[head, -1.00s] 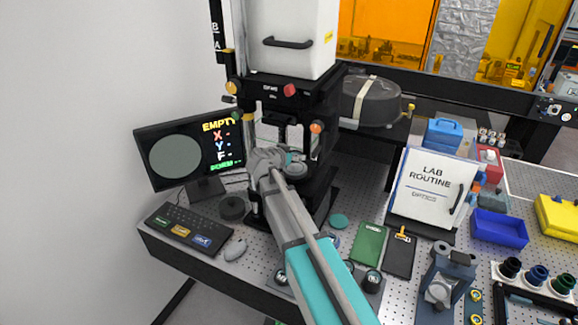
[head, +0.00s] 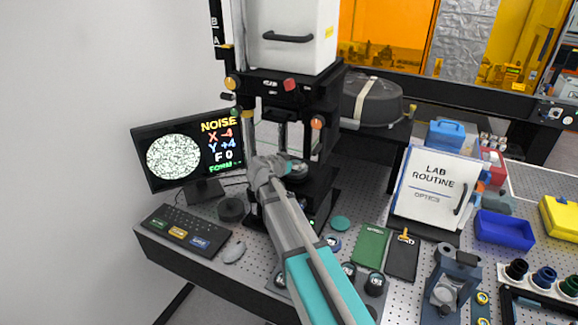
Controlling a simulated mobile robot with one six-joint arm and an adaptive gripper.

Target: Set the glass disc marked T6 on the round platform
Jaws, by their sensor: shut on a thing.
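My gripper (head: 287,167) reaches into the opening of the black interferometer tower (head: 275,90), at the height of its stage. It is shut on a small round disc (head: 298,168), whose pale, teal-tinted edge shows just past the fingers. I cannot read a T6 mark on it. The round platform is mostly hidden behind the gripper and disc, so I cannot tell whether the disc touches it. The monitor (head: 186,152) shows a speckled circle, "NOISE", X and Y values and F 0.
A keyboard (head: 187,231) and mouse (head: 234,252) lie at the left. Right of my arm are a teal round piece (head: 340,223), a green pad (head: 370,245), a black pad (head: 403,257) and a "LAB ROUTINE" board (head: 432,185).

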